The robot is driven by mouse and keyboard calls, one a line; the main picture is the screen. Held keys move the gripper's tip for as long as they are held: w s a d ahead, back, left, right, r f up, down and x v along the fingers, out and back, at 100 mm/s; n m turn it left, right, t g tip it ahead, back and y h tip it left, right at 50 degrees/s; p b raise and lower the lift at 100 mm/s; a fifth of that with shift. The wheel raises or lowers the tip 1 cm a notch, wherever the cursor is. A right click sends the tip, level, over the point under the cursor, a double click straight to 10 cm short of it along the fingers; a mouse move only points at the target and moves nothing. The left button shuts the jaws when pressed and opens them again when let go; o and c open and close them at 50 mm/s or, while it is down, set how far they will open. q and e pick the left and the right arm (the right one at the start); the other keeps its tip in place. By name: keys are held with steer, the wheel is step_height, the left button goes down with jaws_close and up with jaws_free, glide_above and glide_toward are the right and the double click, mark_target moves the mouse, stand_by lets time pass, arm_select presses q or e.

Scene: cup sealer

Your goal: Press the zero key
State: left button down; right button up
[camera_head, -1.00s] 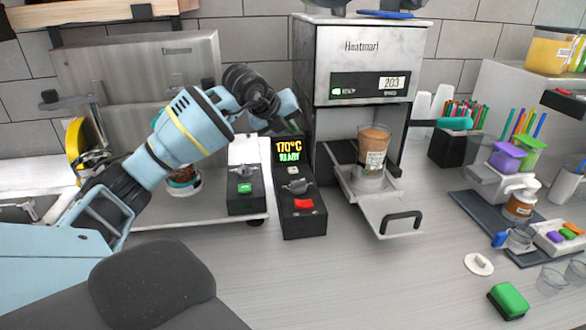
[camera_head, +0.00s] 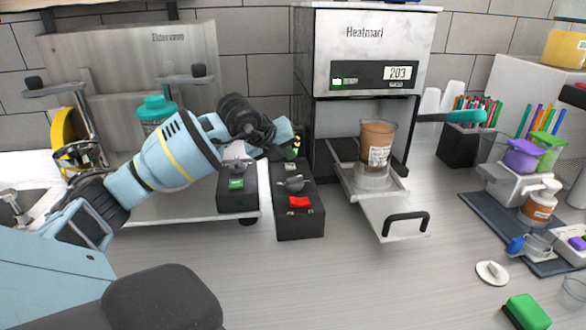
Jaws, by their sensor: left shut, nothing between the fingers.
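A dark control box (camera_head: 299,224) stands on the counter left of the sealer. It carries a small pale key (camera_head: 290,166), a grey knob (camera_head: 293,183) and a red rocker (camera_head: 299,202). No zero mark is legible on any key. My left gripper (camera_head: 294,143) is shut and empty, just above and behind the pale key, in front of the box's display, which it mostly hides. Contact with the box cannot be told. The sealer (camera_head: 366,45) reads 203. A brown-filled cup (camera_head: 377,147) sits in its pulled-out tray (camera_head: 385,215). My right gripper is not in view.
A second box with a green switch (camera_head: 236,184) stands left of the control box. A teal-lidded jar (camera_head: 158,108) is behind my arm. Pens, a purple-lidded cup (camera_head: 523,154) and a green block (camera_head: 527,311) are at right. The front middle counter is clear.

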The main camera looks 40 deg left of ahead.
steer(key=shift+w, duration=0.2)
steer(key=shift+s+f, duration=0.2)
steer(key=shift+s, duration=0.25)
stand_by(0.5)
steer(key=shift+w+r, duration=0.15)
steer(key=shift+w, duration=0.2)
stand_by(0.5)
arm_select(q)
steer(key=shift+f, duration=0.15)
steer(key=shift+f, duration=0.4)
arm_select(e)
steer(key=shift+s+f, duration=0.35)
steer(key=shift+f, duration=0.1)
arm_select(q)
steer(key=shift+b, duration=0.3)
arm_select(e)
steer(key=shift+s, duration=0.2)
